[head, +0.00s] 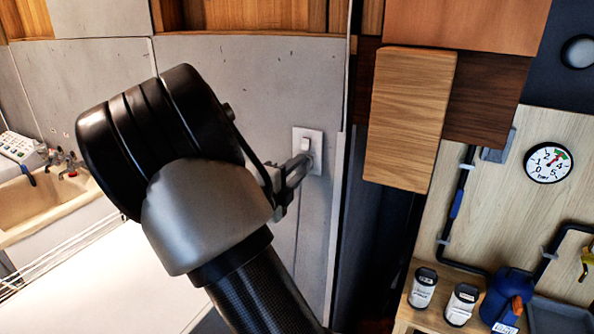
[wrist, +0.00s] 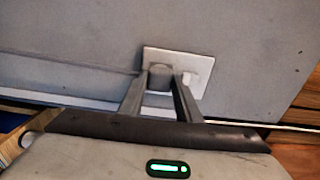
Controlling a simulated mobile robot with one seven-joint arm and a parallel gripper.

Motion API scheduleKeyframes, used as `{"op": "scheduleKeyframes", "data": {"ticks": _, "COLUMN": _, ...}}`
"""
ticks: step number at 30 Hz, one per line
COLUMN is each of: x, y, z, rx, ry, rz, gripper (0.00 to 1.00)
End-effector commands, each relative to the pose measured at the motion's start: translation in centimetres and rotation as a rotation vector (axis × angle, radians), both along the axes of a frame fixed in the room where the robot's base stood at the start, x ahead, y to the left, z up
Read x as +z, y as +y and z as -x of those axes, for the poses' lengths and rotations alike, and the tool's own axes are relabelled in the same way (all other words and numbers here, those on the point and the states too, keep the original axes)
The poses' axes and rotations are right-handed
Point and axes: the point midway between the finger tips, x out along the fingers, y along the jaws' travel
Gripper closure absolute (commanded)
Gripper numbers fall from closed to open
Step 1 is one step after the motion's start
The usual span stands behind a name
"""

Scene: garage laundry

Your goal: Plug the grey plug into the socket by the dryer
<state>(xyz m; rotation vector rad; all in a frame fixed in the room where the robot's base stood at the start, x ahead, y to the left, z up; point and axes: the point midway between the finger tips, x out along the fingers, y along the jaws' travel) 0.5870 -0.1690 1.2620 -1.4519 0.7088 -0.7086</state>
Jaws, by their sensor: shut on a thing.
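The socket is a white wall plate (head: 299,138) on the grey wall, just beyond my gripper (head: 302,166) in the head view. A small pale raised part, perhaps a switch, shows on it. In the wrist view the plate (wrist: 205,62) is right at the fingertips of my gripper (wrist: 166,76). The fingers are shut on the grey plug (wrist: 160,70), a small grey rounded shape between the tips. The plug is at the plate's face. Whether its pins are in the socket cannot be seen. Most of the plug is hidden by the fingers in the head view.
A white flat top (head: 110,280) lies below on the left, with a sink (head: 45,205) behind it. A wooden panel (head: 410,118) juts out on the right. A shelf holds jars (head: 422,288) and a blue container (head: 506,297) under a pressure gauge (head: 548,162).

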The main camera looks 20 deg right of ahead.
Motion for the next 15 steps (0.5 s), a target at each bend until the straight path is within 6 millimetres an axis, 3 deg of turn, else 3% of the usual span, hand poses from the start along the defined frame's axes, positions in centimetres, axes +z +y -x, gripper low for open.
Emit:
{"op": "scheduleKeyframes", "data": {"ticks": 14, "x": 0.06, "y": -0.76, "z": -0.6, "rx": 0.0, "ry": -0.001, "rz": 0.001, "gripper": 0.89}}
{"op": "scheduleKeyframes", "data": {"ticks": 15, "x": 0.04, "y": -0.72, "z": -0.6, "rx": 0.0, "ry": 0.0, "rz": 0.0, "gripper": 0.63}}
